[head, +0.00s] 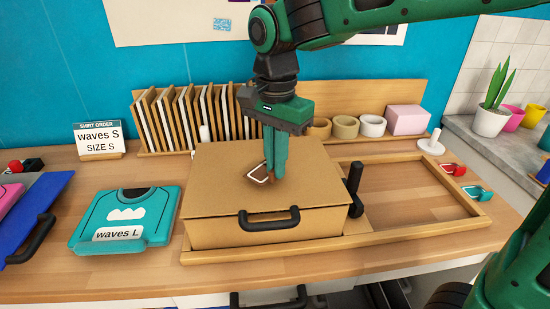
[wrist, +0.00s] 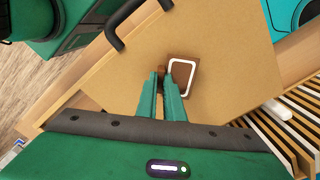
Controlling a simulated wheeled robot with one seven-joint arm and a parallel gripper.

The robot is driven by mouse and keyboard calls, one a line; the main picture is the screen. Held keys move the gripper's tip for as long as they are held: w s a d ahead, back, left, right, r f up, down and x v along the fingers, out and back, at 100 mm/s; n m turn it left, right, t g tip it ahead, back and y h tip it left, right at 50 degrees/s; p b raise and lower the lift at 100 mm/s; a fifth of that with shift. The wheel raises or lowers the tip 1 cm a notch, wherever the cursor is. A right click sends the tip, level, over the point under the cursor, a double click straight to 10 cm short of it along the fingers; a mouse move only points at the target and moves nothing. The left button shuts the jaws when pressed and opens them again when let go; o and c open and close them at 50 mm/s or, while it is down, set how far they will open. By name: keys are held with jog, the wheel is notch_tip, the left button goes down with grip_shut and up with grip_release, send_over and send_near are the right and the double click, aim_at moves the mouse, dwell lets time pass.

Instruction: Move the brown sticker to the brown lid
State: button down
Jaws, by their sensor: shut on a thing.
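The brown lid (head: 222,195) is the flat top of a cardboard-coloured box with a black handle on its front; it also fills much of the wrist view (wrist: 215,45). The brown sticker (wrist: 183,74), a small brown piece with a white outline, shows at my fingertips over the lid, and in the head view (head: 259,174) it is partly hidden by the fingers. My gripper (head: 270,175) points down over the middle of the lid and is shut on the sticker's edge. I cannot tell whether the sticker touches the lid.
A wooden tray frame (head: 420,219) lies around the box, empty at right. A rack of upright panels (head: 180,120) stands behind. A teal folded shirt (head: 125,212) labelled "waves L" lies left, below a "waves S" sign (head: 98,138). Tape rolls (head: 345,127) and a pink box (head: 407,119) stand back right.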

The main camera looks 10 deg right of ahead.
jog(key=shift+f, duration=0.2)
dwell(0.3)
jog(key=shift+f, duration=0.45)
jog(key=shift+f, duration=0.2)
dwell(0.4)
jog(key=c, duration=0.6)
grip_release()
jog(key=shift+r, duration=0.1)
jog(key=shift+r, duration=4.45)
